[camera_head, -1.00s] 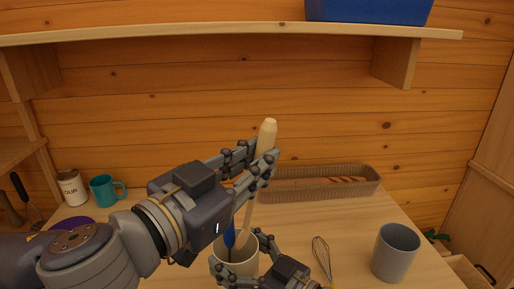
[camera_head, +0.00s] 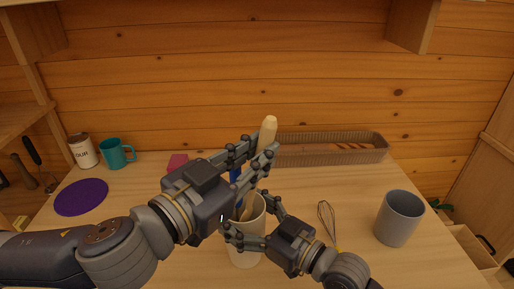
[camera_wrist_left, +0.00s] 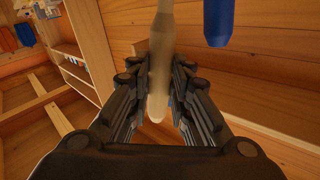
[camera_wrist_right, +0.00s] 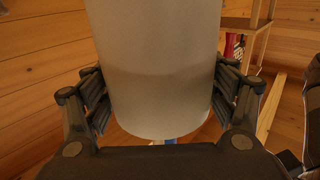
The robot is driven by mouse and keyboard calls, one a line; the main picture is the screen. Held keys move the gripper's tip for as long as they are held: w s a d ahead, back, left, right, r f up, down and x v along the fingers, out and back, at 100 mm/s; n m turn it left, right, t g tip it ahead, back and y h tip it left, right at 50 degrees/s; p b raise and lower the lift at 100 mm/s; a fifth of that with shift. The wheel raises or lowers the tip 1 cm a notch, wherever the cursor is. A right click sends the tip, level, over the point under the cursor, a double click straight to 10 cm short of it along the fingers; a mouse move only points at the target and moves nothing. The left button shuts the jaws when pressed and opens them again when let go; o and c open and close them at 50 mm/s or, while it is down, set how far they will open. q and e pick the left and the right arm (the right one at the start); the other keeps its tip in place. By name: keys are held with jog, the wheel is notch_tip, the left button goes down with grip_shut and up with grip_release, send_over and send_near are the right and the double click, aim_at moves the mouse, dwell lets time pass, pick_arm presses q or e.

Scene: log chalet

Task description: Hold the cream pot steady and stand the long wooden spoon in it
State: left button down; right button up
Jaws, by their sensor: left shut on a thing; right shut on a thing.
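The cream pot (camera_head: 246,252) stands upright on the table, and its wall fills the middle of the right wrist view (camera_wrist_right: 155,60). My right gripper (camera_head: 252,222) is shut on it, a finger on either side. The long wooden spoon (camera_head: 268,131) stands nearly upright, tilted slightly, with its pale handle end up. My left gripper (camera_head: 252,165) is shut around its handle above the pot; the handle also shows between the fingers in the left wrist view (camera_wrist_left: 159,60). The spoon's lower part runs into the pot's mouth; its bottom end is hidden. A blue-handled utensil (camera_head: 235,175) also stands in the pot.
A grey cup (camera_head: 398,219) and a whisk (camera_head: 327,222) are to the right. A long basket (camera_head: 320,160) lies along the back wall. A teal mug (camera_head: 116,154), flour canister (camera_head: 83,151) and purple mat (camera_head: 81,197) are at left. Table between mat and arm is clear.

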pick_arm(q)
jog(key=shift+f, duration=0.15)
jog(key=shift+f, duration=2.35)
jog(key=c, duration=1.4)
grip_release()
notch_tip(320, 180, up, 10)
